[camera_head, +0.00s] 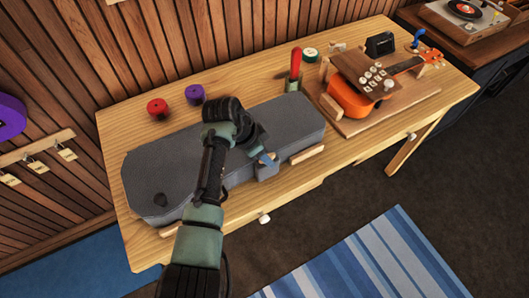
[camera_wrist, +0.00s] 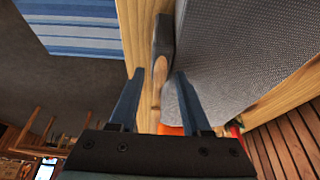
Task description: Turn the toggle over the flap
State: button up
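A long grey case (camera_head: 180,165) lies on the wooden table. A small grey flap (camera_head: 266,170) sticks out from its front side, and it also shows in the wrist view (camera_wrist: 163,38). My gripper (camera_head: 266,158) is at the case's front edge, close by the flap. In the wrist view its two fingers (camera_wrist: 158,74) are spread apart, with nothing clearly held between them. A light wooden piece (camera_wrist: 159,80) shows beyond the fingertips, beside the case. I cannot tell whether it is the toggle; no toggle can be clearly made out.
The table (camera_head: 150,250) has a wooden strip (camera_head: 307,154) by the case front. Red (camera_head: 157,107) and purple (camera_head: 194,94) round items stand behind the case. An orange ukulele (camera_head: 352,100) on a board and a red-handled tool (camera_head: 295,65) are at the right.

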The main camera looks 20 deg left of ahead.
grip_shut()
jog(key=shift+r+n+p, duration=0.1)
jog(key=shift+n+p, duration=0.2)
jog(key=shift+p, duration=0.05)
jog(key=n+p, duration=0.1)
jog(key=n+y+p, duration=0.1)
jog(key=shift+s+d+r+n+t, duration=0.1)
jog(key=shift+d+n+t, duration=0.1)
jog(key=shift+n+t, duration=0.1)
jog(key=n+y+p, duration=0.2)
jog(key=n+p, duration=0.1)
jog(key=n, duration=0.2)
jog(key=shift+d, duration=0.15)
jog(key=n+y, duration=0.2)
jog(key=n, duration=0.3)
jog(key=shift+d, duration=0.15)
jog(key=n, duration=0.2)
jog(key=n+g+y+b, duration=0.1)
jog(key=n, duration=0.1)
jog(key=shift+d+f+n, duration=0.1)
jog(key=shift+f+n, duration=0.1)
jog(key=shift+n, duration=0.1)
